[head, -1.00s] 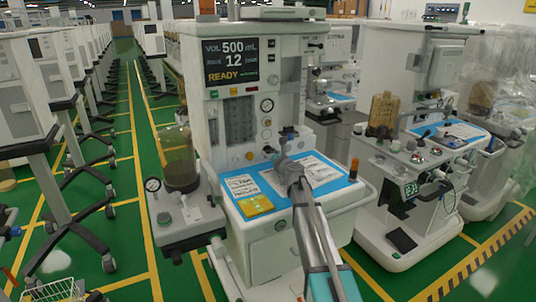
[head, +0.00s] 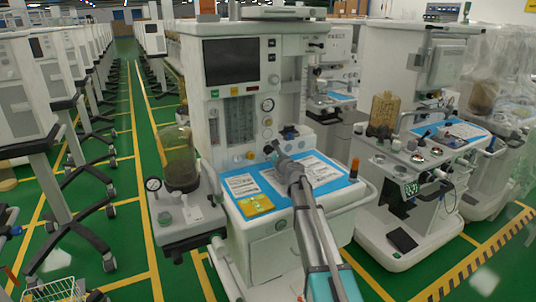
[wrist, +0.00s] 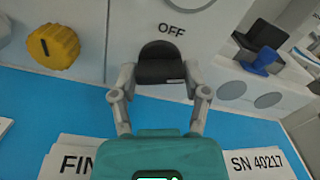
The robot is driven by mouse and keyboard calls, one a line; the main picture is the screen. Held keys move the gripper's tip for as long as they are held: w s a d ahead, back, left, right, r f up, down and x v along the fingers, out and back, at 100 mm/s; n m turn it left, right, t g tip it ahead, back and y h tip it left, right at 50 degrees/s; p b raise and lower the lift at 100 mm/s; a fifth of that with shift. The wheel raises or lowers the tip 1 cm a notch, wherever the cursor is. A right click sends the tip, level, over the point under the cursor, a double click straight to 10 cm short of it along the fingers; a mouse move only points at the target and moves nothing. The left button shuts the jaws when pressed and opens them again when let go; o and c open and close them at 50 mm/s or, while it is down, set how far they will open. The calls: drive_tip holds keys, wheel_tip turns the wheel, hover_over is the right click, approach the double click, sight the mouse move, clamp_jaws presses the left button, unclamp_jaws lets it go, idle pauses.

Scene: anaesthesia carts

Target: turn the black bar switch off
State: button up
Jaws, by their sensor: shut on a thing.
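The black bar switch (wrist: 161,64) is on the white front panel (wrist: 95,22) of the anaesthesia cart, just below the printed word OFF (wrist: 170,30) in the wrist view. My gripper (wrist: 160,78) is shut on the bar, with one finger at each side of it. In the head view my gripper (head: 280,158) reaches over the blue work surface to the panel. The switch is hidden or too small to make out there. The cart's display (head: 231,61) is dark.
A yellow knob (wrist: 53,46) is left of the switch. White paper sheets (head: 314,167) and a yellow card (head: 256,204) lie on the blue top (head: 339,184). A glass canister (head: 179,158) stands at the cart's left. Another cart (head: 385,222) stands to the right.

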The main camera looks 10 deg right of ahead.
drive_tip(key=n, duration=0.7)
drive_tip(key=shift+s+a, duration=0.15)
drive_tip(key=n, duration=0.6)
drive_tip(key=shift+n, duration=0.4)
drive_tip(key=o, duration=1)
drive_tip(key=shift+o, duration=0.8)
